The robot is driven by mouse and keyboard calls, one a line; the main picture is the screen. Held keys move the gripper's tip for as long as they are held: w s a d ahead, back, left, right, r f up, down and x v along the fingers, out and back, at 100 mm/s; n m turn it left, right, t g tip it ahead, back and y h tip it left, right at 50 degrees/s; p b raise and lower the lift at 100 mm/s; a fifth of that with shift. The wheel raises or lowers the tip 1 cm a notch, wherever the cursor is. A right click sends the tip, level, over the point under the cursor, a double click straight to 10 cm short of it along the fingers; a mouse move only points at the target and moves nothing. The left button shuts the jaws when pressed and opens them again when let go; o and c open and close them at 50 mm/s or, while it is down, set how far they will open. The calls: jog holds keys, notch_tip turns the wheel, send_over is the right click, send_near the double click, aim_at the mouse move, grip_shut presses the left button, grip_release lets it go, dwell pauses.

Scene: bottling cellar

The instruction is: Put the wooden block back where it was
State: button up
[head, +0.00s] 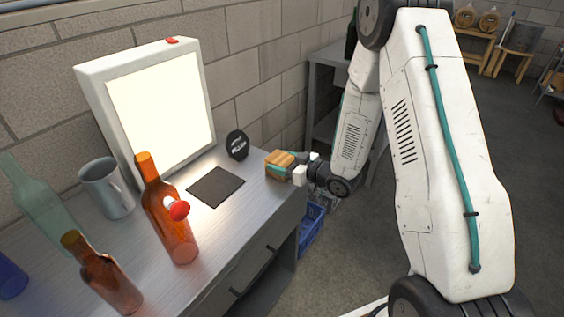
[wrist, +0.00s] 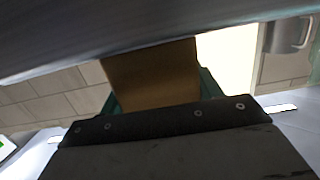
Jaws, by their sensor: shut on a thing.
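The wooden block (head: 279,163) is light brown and sits between the fingers of my gripper (head: 284,166) at the right end of the metal bench. In the wrist view the block (wrist: 152,75) fills the space between the teal fingertips of my gripper (wrist: 155,88). The gripper is shut on it. I cannot tell whether the block touches the bench top or is held just above it. A dark square mat (head: 216,187) lies bare on the bench, to the left of the block.
A lit white panel (head: 160,110) stands at the back of the bench (head: 215,240), with a black round object (head: 237,145) beside it. Orange bottles (head: 170,215), (head: 105,275) and a grey mug (head: 107,188) stand left. A blue crate (head: 312,228) is below the bench's right end.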

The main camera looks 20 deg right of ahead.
jog(key=o, duration=1.1)
jog(key=shift+f, duration=0.1)
jog(key=r+v, duration=0.1)
jog(key=v, duration=1.1)
jog(key=s+d+r+m+g+h, duration=0.1)
jog(key=d+r+m+g+h, duration=0.15)
jog(key=r+h, duration=0.35)
jog(key=s+d+r+m+g+h, duration=0.1)
jog(key=d+r+g+h, duration=0.1)
jog(key=d+r+h, duration=0.4)
jog(key=s+a+r+m+g, duration=0.1)
jog(key=s+a+r+g, duration=0.1)
jog(key=s, duration=0.6)
jog(key=s+a+r+m+g+y, duration=0.1)
jog(key=s+a+r+g, duration=0.2)
jog(key=s, duration=0.6)
jog(key=s+a+r+m+g+y, duration=0.1)
jog(key=s+a+r+g, duration=0.1)
jog(key=s+a+r, duration=0.3)
jog(key=shift+s+a+r+m+g, duration=0.1)
jog(key=shift+s+a, duration=0.3)
jog(key=shift+s, duration=0.35)
jog(key=shift+s+a+r+m+g, duration=0.15)
jog(key=shift+s+a, duration=0.25)
jog(key=shift+s, duration=0.35)
jog(key=shift+s+a+f+m, duration=0.1)
jog(key=shift+s+a, duration=0.3)
jog(key=shift+s, duration=0.35)
